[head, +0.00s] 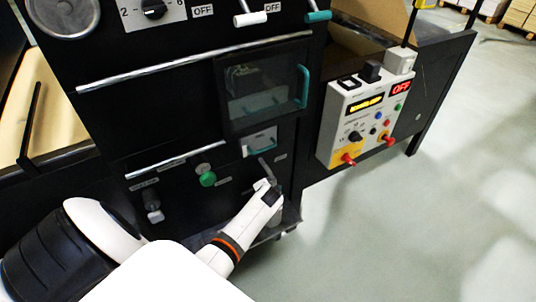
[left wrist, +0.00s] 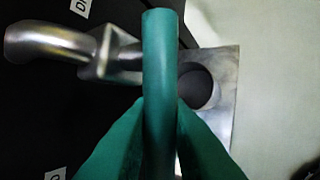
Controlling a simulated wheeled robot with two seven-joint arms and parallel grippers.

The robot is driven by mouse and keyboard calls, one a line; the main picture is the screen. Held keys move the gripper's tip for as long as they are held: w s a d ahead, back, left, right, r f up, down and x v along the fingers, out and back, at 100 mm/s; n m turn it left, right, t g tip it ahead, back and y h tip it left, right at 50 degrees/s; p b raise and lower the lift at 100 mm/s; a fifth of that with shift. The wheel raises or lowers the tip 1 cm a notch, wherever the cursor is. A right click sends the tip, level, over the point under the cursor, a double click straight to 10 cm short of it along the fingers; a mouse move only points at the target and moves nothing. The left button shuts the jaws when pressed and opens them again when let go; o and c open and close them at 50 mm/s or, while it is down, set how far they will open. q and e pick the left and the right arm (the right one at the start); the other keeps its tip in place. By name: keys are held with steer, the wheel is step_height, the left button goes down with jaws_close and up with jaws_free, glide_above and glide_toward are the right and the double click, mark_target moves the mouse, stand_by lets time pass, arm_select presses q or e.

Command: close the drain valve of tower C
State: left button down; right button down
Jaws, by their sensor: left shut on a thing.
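My left gripper (head: 271,190) is at a small valve low on the right side of the black machine front. In the left wrist view its green fingers (left wrist: 160,118) are shut on a teal lever handle (left wrist: 163,50), which runs upright in that picture. Behind the handle are a bent metal pipe (left wrist: 60,42) and a square metal valve body (left wrist: 112,55). A plate with a dark round hole (left wrist: 197,87) lies to the right. In the head view the gripper hides most of the valve. The tower letter is not readable. My right gripper is not in view.
The black machine front (head: 150,105) carries a green knob (head: 207,178), a grey knob (head: 154,213) and a window with a teal handle (head: 303,86). A control box (head: 365,120) with red knobs is at right. The floor (head: 400,230) is clear at lower right.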

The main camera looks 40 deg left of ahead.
arm_select(q)
steer(key=shift+r+m+g+y+p, duration=0.45)
steer(key=shift+g+p, duration=0.35)
steer(key=shift+g, duration=0.2)
steer(key=c, duration=1.4)
jaws_free()
steer(key=shift+o, duration=0.2)
steer(key=p+v, duration=0.2)
steer(key=v, duration=1)
steer(key=shift+w, duration=0.1)
